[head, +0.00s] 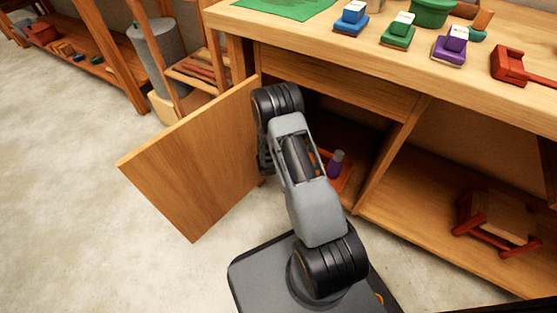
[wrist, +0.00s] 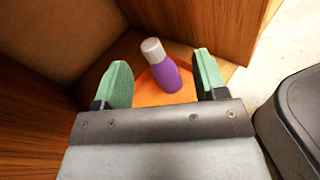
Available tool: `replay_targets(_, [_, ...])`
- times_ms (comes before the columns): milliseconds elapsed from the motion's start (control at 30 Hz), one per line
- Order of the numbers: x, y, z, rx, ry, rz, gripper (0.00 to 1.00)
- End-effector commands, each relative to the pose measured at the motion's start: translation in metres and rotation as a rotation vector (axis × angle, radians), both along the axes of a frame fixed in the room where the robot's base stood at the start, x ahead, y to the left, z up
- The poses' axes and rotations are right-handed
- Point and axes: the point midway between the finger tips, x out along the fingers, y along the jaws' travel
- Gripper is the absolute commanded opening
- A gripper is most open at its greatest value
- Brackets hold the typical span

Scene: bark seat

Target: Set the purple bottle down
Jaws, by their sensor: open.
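The purple bottle (wrist: 166,76) has a grey cap and stands upright on an orange surface (wrist: 150,95) inside the cabinet. It also shows in the head view (head: 335,165), just right of my arm. In the wrist view my gripper (wrist: 160,80) is open, with one green finger on each side of the bottle. A gap shows between the bottle and each finger, wider on the left. In the head view my arm hides the gripper.
The cabinet door (head: 195,160) stands open at the left. An upright divider (head: 392,155) borders the compartment on the right. Above is the workbench top (head: 300,30) with several coloured blocks. A red-framed wooden item (head: 497,222) sits in the right compartment.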

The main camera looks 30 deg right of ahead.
Motion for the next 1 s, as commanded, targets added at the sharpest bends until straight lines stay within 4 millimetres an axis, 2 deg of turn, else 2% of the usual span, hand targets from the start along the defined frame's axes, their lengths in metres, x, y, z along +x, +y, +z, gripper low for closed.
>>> replay_targets(33, [-0.003, 0.006, 0.026, 0.042, -0.081, -0.066, 0.66])
replay_targets(100, [-0.014, 0.019, 0.054, 0.120, -0.191, -0.169, 0.66])
replay_targets(267, [-0.041, 0.058, 0.105, 0.334, -0.466, -0.386, 0.66])
replay_targets(400, [-0.062, 0.102, 0.139, 0.552, -0.712, -0.545, 0.66])
replay_targets(600, [-0.082, 0.159, 0.176, 0.856, -1.015, -0.712, 0.66])
replay_targets(700, [-0.088, 0.181, 0.190, 0.982, -1.125, -0.771, 0.66])
replay_targets(900, [-0.094, 0.206, 0.208, 1.142, -1.253, -0.842, 0.66])
replay_targets(1000, [-0.095, 0.210, 0.212, 1.177, -1.281, -0.856, 0.66])
